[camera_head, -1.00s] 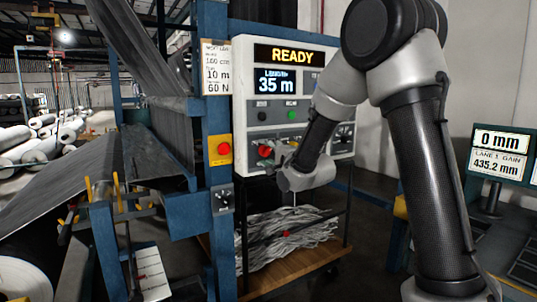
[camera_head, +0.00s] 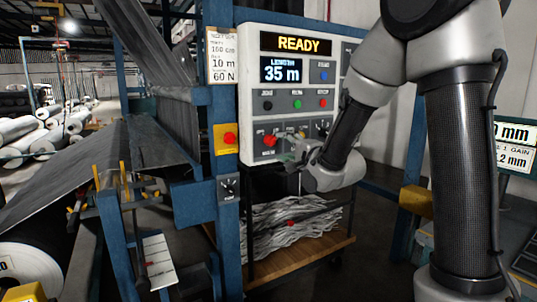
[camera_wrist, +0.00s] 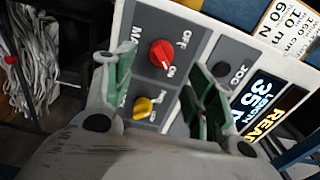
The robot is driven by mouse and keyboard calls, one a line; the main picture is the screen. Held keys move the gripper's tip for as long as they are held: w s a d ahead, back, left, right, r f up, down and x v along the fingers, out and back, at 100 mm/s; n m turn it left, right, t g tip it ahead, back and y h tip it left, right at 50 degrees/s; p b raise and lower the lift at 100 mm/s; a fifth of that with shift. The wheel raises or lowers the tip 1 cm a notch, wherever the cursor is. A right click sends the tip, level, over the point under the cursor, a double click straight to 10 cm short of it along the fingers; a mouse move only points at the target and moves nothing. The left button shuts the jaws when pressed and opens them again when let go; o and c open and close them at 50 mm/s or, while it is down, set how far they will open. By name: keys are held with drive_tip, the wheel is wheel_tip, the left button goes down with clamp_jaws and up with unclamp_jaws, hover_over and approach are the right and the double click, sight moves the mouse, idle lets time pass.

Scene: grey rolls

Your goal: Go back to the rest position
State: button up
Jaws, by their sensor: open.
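My gripper (camera_head: 292,157) is in front of the lower part of the white control panel (camera_head: 252,100), at the end of my bent arm. In the wrist view its two green-padded fingers (camera_wrist: 160,78) are spread apart with nothing between them. Beyond them are a red knob (camera_wrist: 162,54), with OFF and ON labels, and a yellow knob (camera_wrist: 142,107). The red knob also shows left of the gripper in the head view (camera_head: 270,141). The panel's displays read READY (camera_head: 298,43) and 35 m (camera_head: 282,71). My arm hides the panel's right part.
A blue frame post (camera_head: 226,255) carries a yellow box with a red button (camera_head: 227,138). A wooden cart (camera_head: 300,258) with grey strips (camera_head: 290,228) stands below the panel. A yellow block (camera_head: 417,203) and a readout screen (camera_head: 512,160) are at the right.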

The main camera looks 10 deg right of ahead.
drive_tip(key=s+d+f+n+g+h, duration=0.1)
drive_tip(key=s+f+n+g+h, duration=0.15)
drive_tip(key=f, duration=0.35)
drive_tip(key=s+d+f+n+g+h, duration=0.1)
drive_tip(key=d+f+n+g, duration=0.15)
drive_tip(key=f, duration=0.35)
drive_tip(key=s+d+f+n+g+h, duration=0.1)
drive_tip(key=s+f+n+g, duration=0.1)
drive_tip(key=s, duration=0.2)
drive_tip(key=s+d+f+n+g, duration=0.1)
drive_tip(key=s+d+n+g, duration=0.1)
drive_tip(key=s+g, duration=0.15)
drive_tip(key=s+d+r+n, duration=0.1)
drive_tip(key=s+d+r, duration=0.1)
drive_tip(key=s, duration=0.6)
drive_tip(key=s+d+r+n+g, duration=0.1)
drive_tip(key=s+d+r+n, duration=0.1)
drive_tip(key=s+r, duration=0.3)
drive_tip(key=s+d+r+n+g+h, duration=0.1)
drive_tip(key=s+d+r+n, duration=0.1)
drive_tip(key=s, duration=1)
drive_tip(key=shift+s+r, duration=0.35)
drive_tip(key=shift+r, duration=0.3)
